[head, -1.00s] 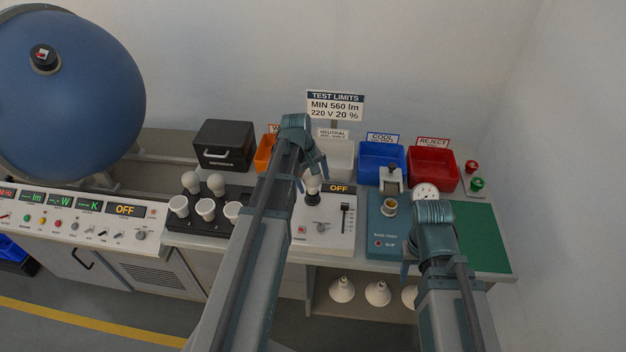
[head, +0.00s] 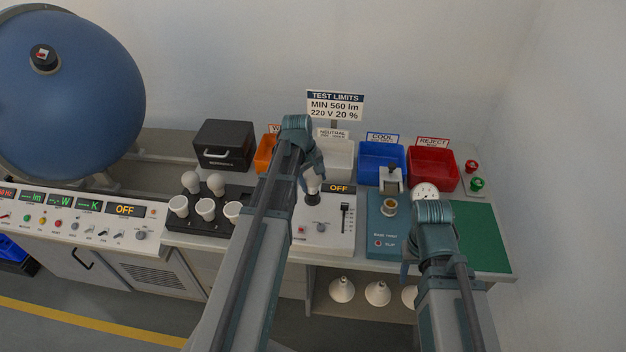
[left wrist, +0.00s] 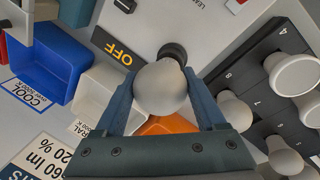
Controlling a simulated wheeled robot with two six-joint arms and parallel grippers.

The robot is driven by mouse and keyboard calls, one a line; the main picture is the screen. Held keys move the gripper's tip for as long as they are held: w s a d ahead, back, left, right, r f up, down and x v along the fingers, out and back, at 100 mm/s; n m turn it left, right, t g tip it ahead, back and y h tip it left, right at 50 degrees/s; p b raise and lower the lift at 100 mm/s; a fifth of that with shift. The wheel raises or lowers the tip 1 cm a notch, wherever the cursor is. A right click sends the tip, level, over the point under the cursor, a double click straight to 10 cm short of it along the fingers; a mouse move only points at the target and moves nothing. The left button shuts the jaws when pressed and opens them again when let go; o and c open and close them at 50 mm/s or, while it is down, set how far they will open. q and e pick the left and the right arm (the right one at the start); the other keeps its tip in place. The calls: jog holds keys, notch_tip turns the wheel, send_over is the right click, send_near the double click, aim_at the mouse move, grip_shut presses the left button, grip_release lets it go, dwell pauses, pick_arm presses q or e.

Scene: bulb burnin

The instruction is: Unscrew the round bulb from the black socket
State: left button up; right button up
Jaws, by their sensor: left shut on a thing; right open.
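The round bulb (left wrist: 160,88) is white and sits between the two fingers of my left gripper (left wrist: 163,100), which is shut on it. The black socket (left wrist: 174,52) shows just past the bulb in the left wrist view. In the head view the black socket (head: 312,198) stands on the white tester panel, with the bulb (head: 313,184) right above it, partly hidden by my left gripper (head: 312,180). I cannot tell whether the bulb's base is still in the socket. My right gripper (head: 408,262) is open and empty, low in front of the blue base tester.
A black rack (head: 190,224) with several bulbs stands left of the panel. Blue (head: 381,165), red (head: 433,172), white (head: 338,165) and orange (head: 264,155) bins line the back. A blue tester (head: 388,240) stands right of the panel. The green mat (head: 485,235) is clear.

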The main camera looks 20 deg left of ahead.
pick_arm(q)
jog(key=n+y, duration=0.1)
jog(key=n, duration=0.5)
jog(key=n+y, duration=0.1)
jog(key=n, duration=0.4)
jog(key=shift+w, duration=0.1)
jog(key=n+y, duration=0.1)
jog(key=n, duration=0.4)
jog(key=shift+w+a, duration=0.1)
jog(key=n+g, duration=0.1)
jog(key=n, duration=0.4)
jog(key=shift+y, duration=0.4)
jog(key=o, duration=1.2)
jog(key=shift+o, duration=0.2)
